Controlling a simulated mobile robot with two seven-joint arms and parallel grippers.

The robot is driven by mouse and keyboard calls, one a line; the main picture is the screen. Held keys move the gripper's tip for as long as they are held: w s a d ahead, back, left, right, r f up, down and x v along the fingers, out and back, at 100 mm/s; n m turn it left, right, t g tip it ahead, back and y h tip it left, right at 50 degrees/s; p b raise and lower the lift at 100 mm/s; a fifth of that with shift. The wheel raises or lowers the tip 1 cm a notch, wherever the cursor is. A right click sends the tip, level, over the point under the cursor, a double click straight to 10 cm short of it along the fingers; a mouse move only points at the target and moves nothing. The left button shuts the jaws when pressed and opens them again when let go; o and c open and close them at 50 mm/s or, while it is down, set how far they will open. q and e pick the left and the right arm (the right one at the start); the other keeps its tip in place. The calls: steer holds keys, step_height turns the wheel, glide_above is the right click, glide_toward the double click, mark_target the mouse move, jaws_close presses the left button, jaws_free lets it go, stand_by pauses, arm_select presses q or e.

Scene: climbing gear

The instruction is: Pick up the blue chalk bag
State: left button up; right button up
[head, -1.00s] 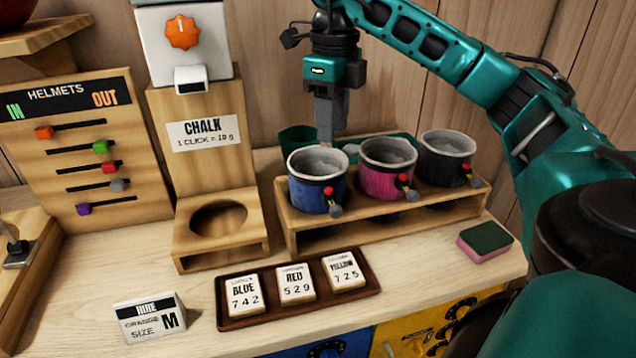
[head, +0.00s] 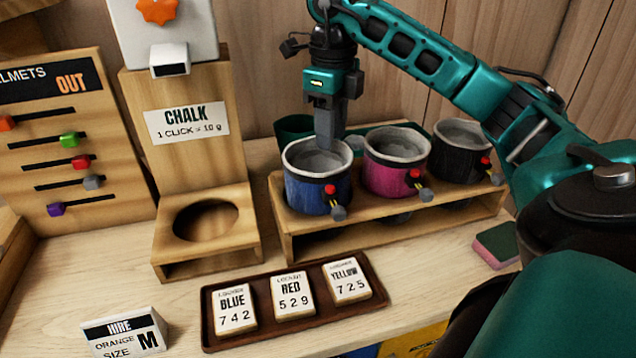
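The blue chalk bag (head: 305,191) stands upright in the left opening of a wooden rack (head: 290,222). Its grey rim is open at the top, and a red toggle with a grey ball hangs at its front. My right gripper (head: 329,146) points straight down, with its fingertips overlapping the bag's back rim in the head view. I see the fingers almost edge-on, so I cannot tell whether they are apart, or whether they touch the rim. My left gripper is out of view.
A pink bag (head: 385,177) and a black bag (head: 455,165) stand to the right in the rack. A chalk dispenser (head: 188,165) stands to the left. A tray (head: 215,337) of number tags lies in front. A sponge (head: 495,245) lies at right.

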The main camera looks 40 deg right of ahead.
mark_target(332, 159)
steer(key=shift+s+d+f+b, duration=0.1)
steer(key=shift+f+b, duration=0.45)
steer(key=shift+f, duration=2.6)
jaws_close()
